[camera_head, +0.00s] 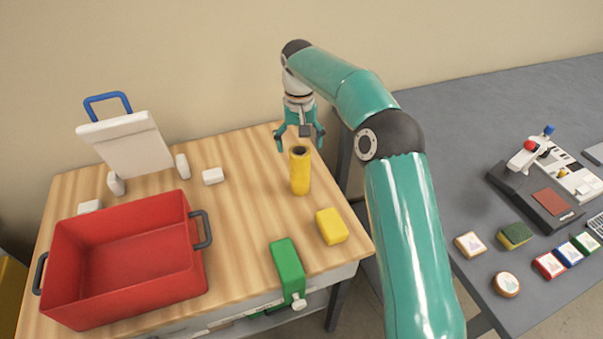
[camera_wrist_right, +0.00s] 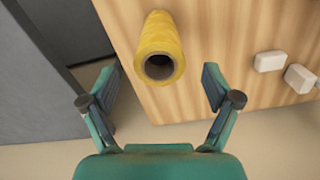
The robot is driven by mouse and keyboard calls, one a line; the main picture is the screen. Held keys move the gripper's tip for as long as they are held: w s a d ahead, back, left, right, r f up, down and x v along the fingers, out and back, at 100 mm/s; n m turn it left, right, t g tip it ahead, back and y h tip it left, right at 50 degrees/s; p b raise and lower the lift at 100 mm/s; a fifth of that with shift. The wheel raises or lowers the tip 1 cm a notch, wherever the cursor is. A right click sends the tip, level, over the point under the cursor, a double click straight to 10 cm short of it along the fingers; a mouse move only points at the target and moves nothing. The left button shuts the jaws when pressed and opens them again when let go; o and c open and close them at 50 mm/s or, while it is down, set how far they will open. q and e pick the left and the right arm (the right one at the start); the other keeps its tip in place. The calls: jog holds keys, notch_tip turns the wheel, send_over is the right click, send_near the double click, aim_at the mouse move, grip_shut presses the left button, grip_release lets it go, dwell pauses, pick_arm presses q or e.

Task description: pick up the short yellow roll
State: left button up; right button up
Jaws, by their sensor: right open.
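The short yellow roll (camera_head: 300,173) stands upright near the right side of the wooden table, its dark hollow core facing up. In the right wrist view the yellow roll (camera_wrist_right: 159,48) shows just ahead of the fingers, slightly above their tips. My right gripper (camera_head: 301,138) is open, fingers pointing down, above and behind the roll with nothing between its fingers. In the right wrist view my right gripper (camera_wrist_right: 161,88) has its fingers spread wider than the roll. My left gripper is not in view.
A red bin (camera_head: 130,262) fills the table's left front. A grey table (camera_head: 455,150) with several items stands right.

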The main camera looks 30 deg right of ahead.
aim_at(300, 171)
jog(key=shift+w+d+f+p, duration=0.1)
jog(key=shift+f+p, duration=0.15)
jog(key=shift+f, duration=1.4)
jog(key=shift+w+d+f+p, duration=0.1)
jog(key=shift+f+p, duration=0.1)
jog(key=shift+f, duration=1.45)
jog(key=shift+c, duration=0.2)
jog(key=c, duration=1.4)
jog(key=shift+c, duration=0.2)
jog(key=shift+r, duration=0.15)
